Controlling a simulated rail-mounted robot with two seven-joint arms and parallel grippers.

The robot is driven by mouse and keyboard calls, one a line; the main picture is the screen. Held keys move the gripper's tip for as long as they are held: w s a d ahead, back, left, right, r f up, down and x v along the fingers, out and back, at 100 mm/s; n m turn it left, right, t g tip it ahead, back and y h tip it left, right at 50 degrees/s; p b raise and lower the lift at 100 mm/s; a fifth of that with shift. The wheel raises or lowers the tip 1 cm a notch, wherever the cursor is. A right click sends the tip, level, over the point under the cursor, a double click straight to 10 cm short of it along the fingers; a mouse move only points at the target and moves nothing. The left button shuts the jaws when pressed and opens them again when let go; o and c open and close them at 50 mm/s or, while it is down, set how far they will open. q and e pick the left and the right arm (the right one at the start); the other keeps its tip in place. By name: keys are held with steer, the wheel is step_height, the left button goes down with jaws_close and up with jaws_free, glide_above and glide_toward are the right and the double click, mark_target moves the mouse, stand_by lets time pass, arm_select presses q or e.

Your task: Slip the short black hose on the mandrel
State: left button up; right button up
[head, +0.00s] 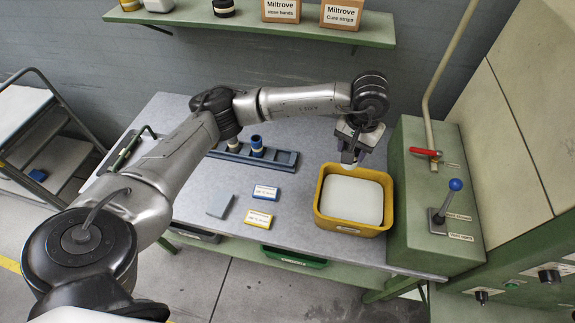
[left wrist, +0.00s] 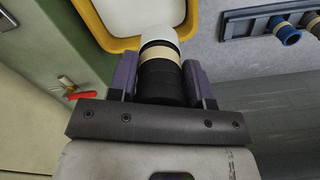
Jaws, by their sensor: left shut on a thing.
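My left gripper (head: 350,157) hangs over the yellow bin at the right of the table. In the left wrist view its fingers (left wrist: 160,82) are shut on a short black hose (left wrist: 162,84) with a cream band. A white rounded end shows at the hose's far end, over the bin; I cannot tell whether it is part of the hose. In the head view the gripper mostly hides the hose. I cannot pick out the mandrel for certain. My right gripper is not in view.
The yellow bin (head: 321,210) has a flat white filling. A dark rack (head: 287,159) holds a blue piece (head: 257,146). A grey block (head: 220,204) and two labelled boxes lie in front. A green machine with a blue-knobbed lever (head: 447,200) and a red handle (head: 425,152) stands right.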

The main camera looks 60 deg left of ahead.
arm_select(q)
steer(key=shift+s+a+f+n+b, duration=0.75)
steer(key=shift+s+a+f+b, duration=0.2)
steer(key=shift+a+f, duration=3.05)
steer(key=shift+s+a+f+n+b, duration=0.9)
steer(key=shift+a+f, duration=2.65)
steer(key=shift+a, duration=0.9)
steer(key=shift+s+a+f+n+b, duration=0.75)
steer(key=shift+a+f+b, duration=0.35)
steer(key=shift+a+f, duration=2.9)
steer(key=shift+a+r, duration=0.25)
steer(key=shift+f, duration=0.15)
steer(key=o, duration=1)
steer(key=shift+o, duration=0.2)
